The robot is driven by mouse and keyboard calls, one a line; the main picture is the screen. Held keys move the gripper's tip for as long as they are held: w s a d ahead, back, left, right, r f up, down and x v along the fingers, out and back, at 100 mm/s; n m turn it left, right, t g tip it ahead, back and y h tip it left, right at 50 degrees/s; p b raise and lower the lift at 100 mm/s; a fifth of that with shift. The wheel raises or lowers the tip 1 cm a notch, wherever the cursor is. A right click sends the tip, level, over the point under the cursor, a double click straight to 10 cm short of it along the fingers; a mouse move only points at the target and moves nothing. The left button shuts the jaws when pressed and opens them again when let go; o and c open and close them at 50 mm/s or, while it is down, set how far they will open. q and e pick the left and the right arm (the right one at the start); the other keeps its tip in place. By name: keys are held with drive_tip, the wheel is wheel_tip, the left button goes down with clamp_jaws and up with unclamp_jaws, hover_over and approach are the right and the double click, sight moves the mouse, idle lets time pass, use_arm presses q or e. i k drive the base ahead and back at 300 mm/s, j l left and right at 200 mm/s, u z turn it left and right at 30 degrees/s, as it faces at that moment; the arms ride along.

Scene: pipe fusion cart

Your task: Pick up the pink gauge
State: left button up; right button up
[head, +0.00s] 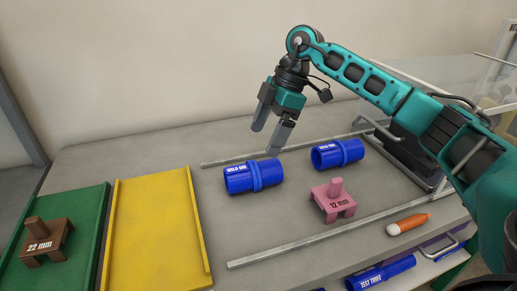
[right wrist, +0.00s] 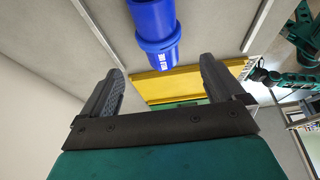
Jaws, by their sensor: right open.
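The pink gauge (head: 333,202), marked "12 mm", stands upright on its feet on the grey table between two metal rails, with a peg on top. My right gripper (head: 268,138) is open and empty above the table, up and to the left of the gauge in the head view. In the right wrist view, its two fingers (right wrist: 162,85) are spread apart with nothing between them. The gauge does not show in the right wrist view. My left gripper is not in the head view.
Blue pipe fittings (head: 253,176) and (head: 338,153) lie near the gauge; one fitting also shows in the right wrist view (right wrist: 155,30). An orange marker-like tool (head: 408,224) lies right of the front rail (head: 310,240). A brown "22 mm" gauge (head: 45,243) sits on the green tray; the yellow tray (head: 155,230) is empty.

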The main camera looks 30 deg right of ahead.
sight(331, 197)
drive_tip(key=k, duration=1)
